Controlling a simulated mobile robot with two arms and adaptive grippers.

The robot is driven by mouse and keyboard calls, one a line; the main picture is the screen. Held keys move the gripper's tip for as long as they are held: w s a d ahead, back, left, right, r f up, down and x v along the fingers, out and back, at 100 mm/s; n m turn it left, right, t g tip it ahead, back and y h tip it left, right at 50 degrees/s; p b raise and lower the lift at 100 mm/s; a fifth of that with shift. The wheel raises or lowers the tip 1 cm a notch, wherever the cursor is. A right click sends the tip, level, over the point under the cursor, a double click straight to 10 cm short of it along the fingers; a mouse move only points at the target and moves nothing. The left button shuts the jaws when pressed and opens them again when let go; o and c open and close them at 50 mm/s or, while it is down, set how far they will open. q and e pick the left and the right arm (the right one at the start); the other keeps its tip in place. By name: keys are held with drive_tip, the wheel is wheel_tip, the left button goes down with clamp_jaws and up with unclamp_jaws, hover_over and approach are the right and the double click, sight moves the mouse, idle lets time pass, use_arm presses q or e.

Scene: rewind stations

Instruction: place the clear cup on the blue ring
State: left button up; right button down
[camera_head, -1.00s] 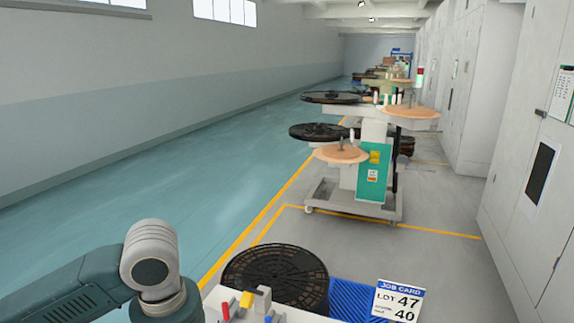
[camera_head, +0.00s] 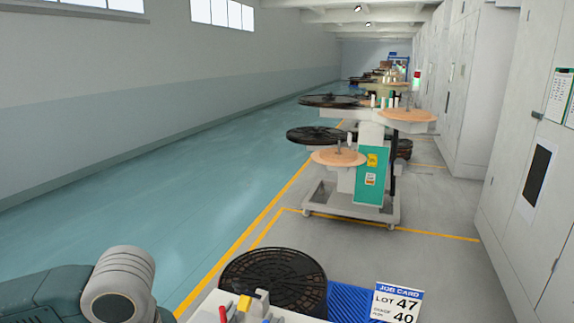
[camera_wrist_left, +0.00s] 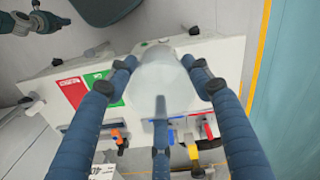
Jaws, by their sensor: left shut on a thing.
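In the left wrist view, the clear cup (camera_wrist_left: 163,72) is a pale, see-through shape between the dark blue fingers of my left gripper (camera_wrist_left: 160,78). The fingers are shut on it, above a white worktop (camera_wrist_left: 225,55). In the head view only my left arm shows at the bottom left; its gripper is out of frame. I cannot make out the blue ring for certain; small blue and red marks show beyond the cup. A dark jointed shape at the wrist view's top left looks like my right gripper (camera_wrist_left: 36,22); its opening is unclear.
The worktop carries red and green labels (camera_wrist_left: 72,90) and several small coloured items, including a yellow one (camera_head: 244,303). A black reel (camera_head: 273,280), a blue ribbed mat (camera_head: 350,302) and a job card (camera_head: 397,303) lie beyond. A reel stand (camera_head: 369,175) is farther off.

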idle(0.4)
use_arm(q)
drive_tip(key=shift+w, duration=0.2)
drive_tip(key=w+d+n+b, duration=0.2)
drive_tip(key=w+n, duration=0.3)
drive_tip(key=w, duration=1)
drive_tip(key=f, duration=0.6)
drive_tip(key=f+p, duration=0.1)
drive_tip(key=f, duration=0.5)
drive_tip(key=f+p, duration=0.1)
drive_tip(key=f, duration=0.6)
drive_tip(key=shift+s+a+f, duration=0.1)
drive_tip(key=shift+s+a, duration=0.1)
drive_tip(key=shift+a, duration=0.1)
drive_tip(key=shift+f, duration=0.1)
drive_tip(key=o, duration=1.1)
drive_tip(key=shift+c, duration=0.2)
